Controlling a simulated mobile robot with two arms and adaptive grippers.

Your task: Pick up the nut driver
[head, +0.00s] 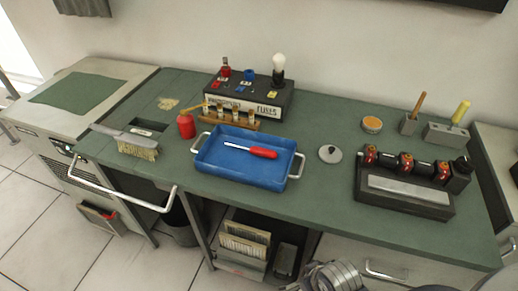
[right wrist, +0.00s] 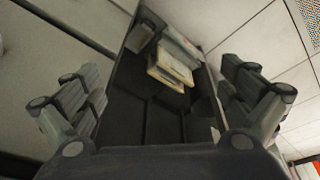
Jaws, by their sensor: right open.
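The nut driver (head: 263,152), with a red handle and a thin metal shaft, lies in a blue tray (head: 222,172) on the green-topped bench. Its handle points right and its shaft points left; its tip is too small to make out. My right gripper (right wrist: 160,98) is open and empty in the right wrist view, its fingers wide apart, with the open shelf space under the bench behind them. The nut driver does not show in that view. My left gripper is not in view.
The tray has metal side handles. A red oil can (head: 186,125) and a brush (head: 137,148) stand left of it, a fuse box (head: 268,110) behind, a round lid (head: 330,154) and a black block unit (head: 405,203) right. White rail (head: 120,198) juts out in front.

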